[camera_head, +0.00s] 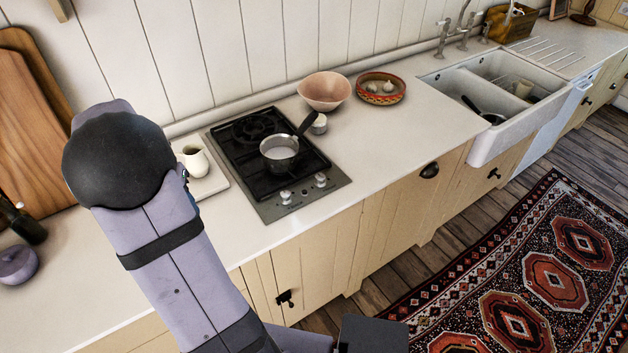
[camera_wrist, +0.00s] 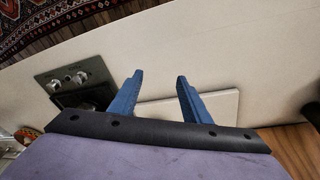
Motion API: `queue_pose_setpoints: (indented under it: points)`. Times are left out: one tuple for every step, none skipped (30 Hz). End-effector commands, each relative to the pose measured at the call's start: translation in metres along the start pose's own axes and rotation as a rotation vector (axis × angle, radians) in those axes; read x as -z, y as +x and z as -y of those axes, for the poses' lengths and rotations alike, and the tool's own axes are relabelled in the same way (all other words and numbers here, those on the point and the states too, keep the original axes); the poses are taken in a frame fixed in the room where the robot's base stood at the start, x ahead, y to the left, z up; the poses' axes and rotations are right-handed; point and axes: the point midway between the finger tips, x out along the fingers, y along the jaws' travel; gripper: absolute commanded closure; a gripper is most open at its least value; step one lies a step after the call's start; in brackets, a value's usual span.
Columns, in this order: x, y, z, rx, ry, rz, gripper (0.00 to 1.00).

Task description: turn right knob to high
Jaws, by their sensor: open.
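The right knob (camera_head: 321,180) is a small silver knob on the front metal panel of the hob (camera_head: 262,208), beside the matching left knob (camera_head: 285,196). In the wrist view the picture is turned around, so the right knob (camera_wrist: 54,85) appears left of the other knob (camera_wrist: 80,76). My gripper (camera_wrist: 160,76) has its two blue fingers spread apart with nothing between them. It is over the counter and white board, off to one side of the knobs and touching neither. In the head view my arm hides most of it. The knobs' pointer marks are too small to read.
A saucepan (camera_head: 279,147) stands on the hob, its dark handle pointing back right. A small pitcher (camera_head: 196,161) stands on a white board (camera_head: 214,183) left of the hob. A pink bowl (camera_head: 325,91) is behind. The counter front right of the hob is clear.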

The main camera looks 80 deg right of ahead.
Motion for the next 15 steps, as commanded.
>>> queue_pose_setpoints:
  points:
    - [0.031, 0.021, -0.029, -0.027, 0.137, -0.009, 0.57]
    - [0.047, 0.028, -0.046, -0.041, 0.213, -0.018, 0.57]
    - [0.067, 0.038, -0.070, -0.061, 0.313, -0.028, 0.57]
    - [0.081, 0.045, -0.089, -0.075, 0.387, -0.037, 0.57]
    - [0.093, 0.052, -0.109, -0.090, 0.459, -0.046, 0.57]
    - [0.107, 0.060, -0.135, -0.109, 0.552, -0.058, 0.57]
    - [0.116, 0.067, -0.155, -0.124, 0.618, -0.066, 0.57]
    - [0.123, 0.072, -0.175, -0.138, 0.680, -0.075, 0.57]
    - [0.132, 0.079, -0.199, -0.154, 0.757, -0.086, 0.57]
    - [0.136, 0.084, -0.217, -0.167, 0.810, -0.095, 0.57]
    - [0.140, 0.088, -0.234, -0.178, 0.860, -0.102, 0.57]
    - [0.144, 0.093, -0.253, -0.191, 0.919, -0.111, 0.57]
    - [0.146, 0.096, -0.267, -0.201, 0.958, -0.118, 0.57]
    - [0.147, 0.098, -0.279, -0.209, 0.991, -0.124, 0.57]
    - [0.149, 0.101, -0.292, -0.218, 1.030, -0.132, 0.57]
